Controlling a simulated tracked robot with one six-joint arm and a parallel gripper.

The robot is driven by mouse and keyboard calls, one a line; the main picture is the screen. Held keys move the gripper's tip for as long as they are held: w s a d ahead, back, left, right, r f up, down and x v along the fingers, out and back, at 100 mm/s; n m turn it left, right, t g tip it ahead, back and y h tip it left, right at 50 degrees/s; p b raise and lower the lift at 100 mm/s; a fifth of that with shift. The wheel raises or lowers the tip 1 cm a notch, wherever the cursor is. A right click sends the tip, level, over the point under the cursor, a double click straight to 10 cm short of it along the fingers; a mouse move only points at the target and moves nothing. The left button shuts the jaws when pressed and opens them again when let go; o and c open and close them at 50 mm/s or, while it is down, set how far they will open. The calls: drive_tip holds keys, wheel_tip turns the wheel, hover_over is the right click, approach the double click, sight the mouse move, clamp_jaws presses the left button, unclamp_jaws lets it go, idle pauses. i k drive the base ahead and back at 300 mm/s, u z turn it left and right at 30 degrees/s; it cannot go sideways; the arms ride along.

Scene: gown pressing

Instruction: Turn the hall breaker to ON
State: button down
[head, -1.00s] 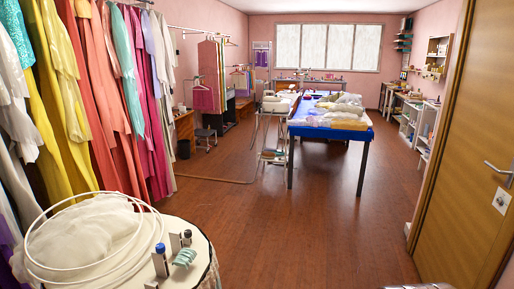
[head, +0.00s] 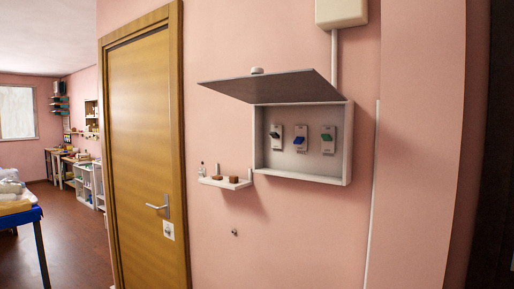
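An open breaker box (head: 348,140) hangs on the pink wall, right of the door, with its grey lid (head: 272,86) raised. Inside are three switches in a row: a left one with a dark lever (head: 275,136), a middle one with a blue lever (head: 299,140) and a right one with a green lever (head: 326,138). A small label sits under the middle switch, too small to read for sure. I cannot tell which switch is the hall breaker or which positions are ON. My gripper is not in view.
A wooden door (head: 145,150) with a lever handle is shut, left of the box. A small white shelf (head: 226,183) with little items juts out below left of the box. A blue-covered table (head: 22,216) stands far left. A pale wall box (head: 341,12) is above.

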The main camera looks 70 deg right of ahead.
sight(298, 140)
drive_tip(key=z, duration=2.65)
